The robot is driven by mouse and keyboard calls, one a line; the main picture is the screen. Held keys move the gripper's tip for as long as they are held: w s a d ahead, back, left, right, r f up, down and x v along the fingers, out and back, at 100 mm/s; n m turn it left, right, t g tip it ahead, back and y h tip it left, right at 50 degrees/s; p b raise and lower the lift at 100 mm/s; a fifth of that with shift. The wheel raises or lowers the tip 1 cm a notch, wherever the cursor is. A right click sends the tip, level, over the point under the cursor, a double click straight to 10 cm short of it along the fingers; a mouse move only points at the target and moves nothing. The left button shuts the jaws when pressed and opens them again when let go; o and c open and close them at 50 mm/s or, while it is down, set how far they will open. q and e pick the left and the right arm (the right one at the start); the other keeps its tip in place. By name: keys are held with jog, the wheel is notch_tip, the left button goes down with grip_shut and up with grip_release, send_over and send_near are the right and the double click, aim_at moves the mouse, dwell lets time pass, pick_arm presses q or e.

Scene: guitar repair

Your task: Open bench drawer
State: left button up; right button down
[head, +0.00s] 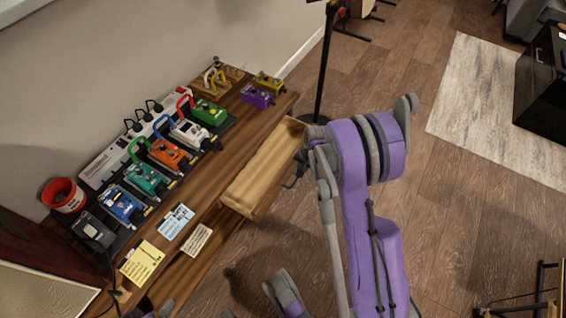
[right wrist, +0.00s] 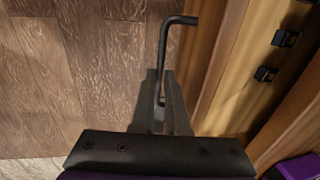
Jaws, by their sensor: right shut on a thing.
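The bench drawer (head: 262,178) is pulled out from the wooden bench (head: 262,127), and its bare wooden inside shows in the head view. Its dark bent handle (head: 291,183) sticks out from the drawer front. In the right wrist view the handle (right wrist: 165,50) is a black bar running down between the fingers of my right gripper (right wrist: 161,100). The gripper is shut on this bar beside the drawer front. In the head view my purple right arm partly hides the gripper. I cannot make out my left gripper; only grey arm parts show at the bottom edge.
Colored pedals (head: 170,153), a power strip (head: 134,140), a red-rimmed cup (head: 63,195) and notes (head: 143,262) lie on the bench. A black stand (head: 325,60) rises beyond the drawer. Wooden floor (head: 400,75) is open to the right.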

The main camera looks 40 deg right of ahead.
jog(key=s+d, duration=0.4)
jog(key=s, duration=0.6)
jog(key=shift+b, duration=0.4)
jog(key=c, duration=0.9)
grip_release()
jog(key=r+p, duration=0.1)
jog(key=r, duration=0.2)
jog(key=s+r+p, duration=0.1)
jog(key=r, duration=0.3)
jog(key=d+r+p, duration=0.1)
jog(key=r, duration=0.2)
jog(key=shift+s+r, duration=0.35)
jog(key=shift+a, duration=0.1)
